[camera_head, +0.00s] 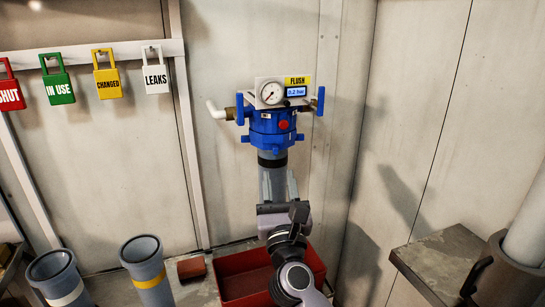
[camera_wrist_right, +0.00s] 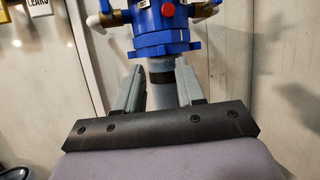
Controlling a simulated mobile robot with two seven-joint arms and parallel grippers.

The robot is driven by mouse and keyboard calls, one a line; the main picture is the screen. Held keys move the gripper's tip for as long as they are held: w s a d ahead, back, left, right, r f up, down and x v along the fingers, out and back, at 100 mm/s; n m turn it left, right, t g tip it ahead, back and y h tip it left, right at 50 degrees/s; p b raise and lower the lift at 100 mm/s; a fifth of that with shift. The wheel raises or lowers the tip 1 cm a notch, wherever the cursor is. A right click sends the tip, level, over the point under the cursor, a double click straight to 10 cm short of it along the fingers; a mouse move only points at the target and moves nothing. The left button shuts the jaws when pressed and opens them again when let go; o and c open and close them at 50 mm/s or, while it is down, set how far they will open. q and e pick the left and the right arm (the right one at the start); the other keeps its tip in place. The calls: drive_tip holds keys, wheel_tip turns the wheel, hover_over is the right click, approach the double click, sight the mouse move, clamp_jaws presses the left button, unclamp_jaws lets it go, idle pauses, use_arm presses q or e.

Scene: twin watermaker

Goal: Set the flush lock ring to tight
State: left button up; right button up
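The flush lock ring (camera_head: 273,139) is the blue lugged collar at the bottom of the blue filter head, under the FLUSH label (camera_head: 297,81). It also shows near the top of the wrist view (camera_wrist_right: 165,49). A grey cylindrical housing (camera_head: 273,164) with a black band hangs below it. My right gripper (camera_head: 278,174) is below the ring, pointing up. Its fingers stand apart on either side of the housing in the wrist view (camera_wrist_right: 160,80). They look open, with nothing gripped, and do not reach the ring. My left gripper is not in view.
A gauge (camera_head: 271,93) and a small display sit above the head, with blue handles at its sides. A red tray (camera_head: 240,275) lies below. Two grey cylinders (camera_head: 144,262) (camera_head: 58,279) stand at left. A bench (camera_head: 437,258) juts out at right. Coloured tags hang on the left wall.

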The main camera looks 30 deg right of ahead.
sight(276, 150)
drive_tip(key=shift+m, duration=0.3)
drive_tip(key=p+x, duration=0.1)
drive_tip(key=x, duration=0.6)
drive_tip(key=shift+d+p, duration=0.2)
drive_tip(key=shift+p, duration=0.1)
clamp_jaws()
